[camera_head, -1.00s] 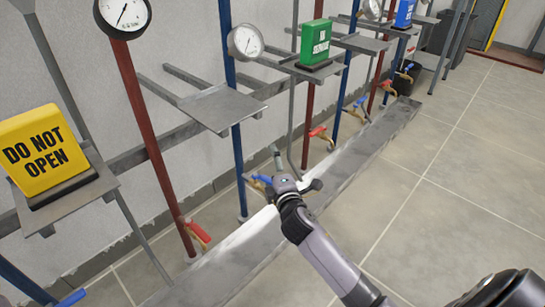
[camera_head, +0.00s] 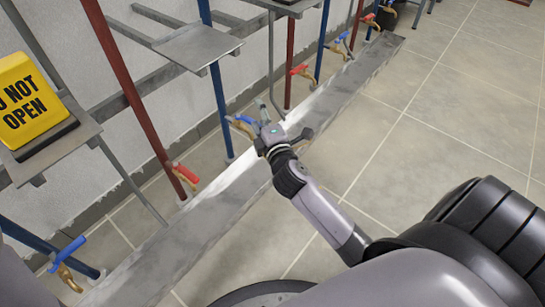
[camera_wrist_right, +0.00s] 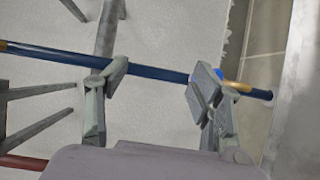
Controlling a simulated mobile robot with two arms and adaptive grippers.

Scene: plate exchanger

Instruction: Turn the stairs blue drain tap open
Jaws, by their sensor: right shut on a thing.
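The blue drain tap (camera_head: 240,119) is low on the middle blue pipe (camera_head: 219,105). My right gripper (camera_head: 253,122) is at this tap, above the grey floor channel, and shut on it. The gripper partly hides the tap. In the right wrist view, my right gripper (camera_wrist_right: 157,76) shows its two fingers apart, with the blue pipe (camera_wrist_right: 150,68) running across behind them. A bit of blue and the brass (camera_wrist_right: 236,87) of the tap show beside the right finger; most of the handle is hidden. My left gripper is not in view.
A red tap (camera_head: 186,174) stands to the left, and another blue tap (camera_head: 66,255) is at lower left. A red tap (camera_head: 301,71) is farther back. A yellow DO NOT OPEN sign (camera_head: 26,103) sits on a shelf. The tiled floor (camera_head: 450,110) at right is clear.

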